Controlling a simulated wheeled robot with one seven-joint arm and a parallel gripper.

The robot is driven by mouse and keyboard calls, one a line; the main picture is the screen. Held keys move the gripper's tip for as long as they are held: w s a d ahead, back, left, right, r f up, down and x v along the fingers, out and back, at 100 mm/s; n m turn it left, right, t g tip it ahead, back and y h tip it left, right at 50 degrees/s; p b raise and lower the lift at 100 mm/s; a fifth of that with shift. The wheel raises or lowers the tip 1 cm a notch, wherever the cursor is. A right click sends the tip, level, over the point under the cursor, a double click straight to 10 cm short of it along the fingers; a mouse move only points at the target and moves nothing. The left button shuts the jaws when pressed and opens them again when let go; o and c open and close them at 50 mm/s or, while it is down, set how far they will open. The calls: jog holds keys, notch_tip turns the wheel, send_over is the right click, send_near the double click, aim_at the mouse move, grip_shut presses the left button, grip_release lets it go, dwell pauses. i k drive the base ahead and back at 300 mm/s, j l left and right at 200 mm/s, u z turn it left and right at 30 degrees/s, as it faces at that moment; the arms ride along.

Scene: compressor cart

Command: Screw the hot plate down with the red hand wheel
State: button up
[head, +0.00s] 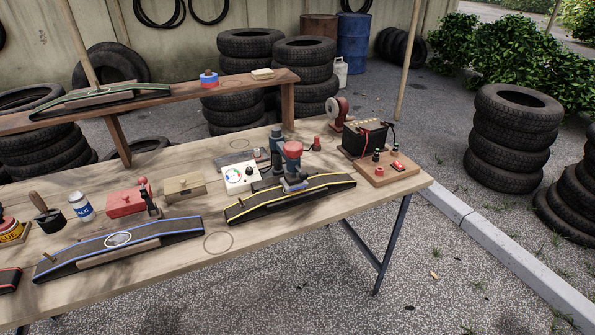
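The red hand wheel (292,148) sits on top of a dark press (276,146) at the middle right of the workbench. Below it, a blue-grey block that looks like the hot plate (294,186) rests at the middle of the black strip with yellow edges (322,187). I cannot tell whether the plate is pressed tight against the strip. My gripper is not in view.
A white control box (240,175) stands left of the press, a black battery (364,139) right of it. A blue-edged strip with a white oval patch (118,240), red box (126,202) and wooden box (185,187) lie left.

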aim_at(293, 150)
jog(key=i+l, duration=0.2)
jog(key=i, duration=0.2)
jog(key=i+l+u, duration=0.15)
jog(key=i, duration=0.25)
jog(key=i+l, duration=0.35)
jog(key=i+u, duration=0.05)
